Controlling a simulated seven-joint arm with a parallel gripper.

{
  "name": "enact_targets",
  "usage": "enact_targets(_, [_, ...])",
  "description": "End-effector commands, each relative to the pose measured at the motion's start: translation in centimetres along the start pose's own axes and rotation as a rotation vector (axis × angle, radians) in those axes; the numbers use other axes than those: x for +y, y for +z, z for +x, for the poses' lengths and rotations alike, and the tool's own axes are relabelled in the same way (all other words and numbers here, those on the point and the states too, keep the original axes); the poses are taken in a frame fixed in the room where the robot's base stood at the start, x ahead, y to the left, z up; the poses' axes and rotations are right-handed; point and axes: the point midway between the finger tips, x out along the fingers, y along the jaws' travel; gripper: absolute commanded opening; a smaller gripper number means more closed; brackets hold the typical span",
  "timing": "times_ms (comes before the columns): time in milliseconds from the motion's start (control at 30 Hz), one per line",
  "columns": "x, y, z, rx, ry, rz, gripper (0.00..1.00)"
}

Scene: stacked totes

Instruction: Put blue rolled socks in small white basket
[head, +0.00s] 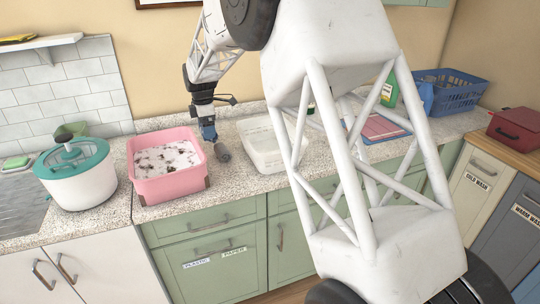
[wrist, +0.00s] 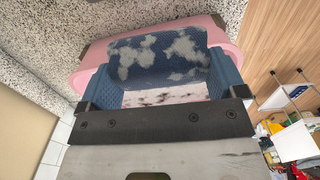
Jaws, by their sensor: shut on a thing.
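The blue rolled socks (wrist: 155,62), blue with pale grey patches, are between the two blue fingers of my gripper (wrist: 162,78) in the wrist view. In the head view my gripper (head: 210,136) points down between the pink tub and the white basket. A greyish roll (head: 223,153) at its tip appears to be the socks, just above or at the counter; I cannot tell if they touch it. The small white basket (head: 264,163) stands on the counter to the right of my gripper, partly hidden by my arm.
A pink tub (head: 172,189) with whitish, dark-spotted contents stands close left of my gripper. A white pot with a teal lid (head: 75,158) is further left. A blue basket (head: 457,92) and a red box (head: 515,128) are at the right. Speckled counter (head: 228,185) is free between tub and basket.

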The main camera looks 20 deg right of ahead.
Motion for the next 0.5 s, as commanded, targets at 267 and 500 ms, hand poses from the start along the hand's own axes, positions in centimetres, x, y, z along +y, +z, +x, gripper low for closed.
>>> enact_targets(267, [-1.0,8.0,0.8,0.0,0.001,0.008,0.66])
enact_targets(500, [-2.2,13.7,1.5,0.001,-0.001,0.011,0.66])
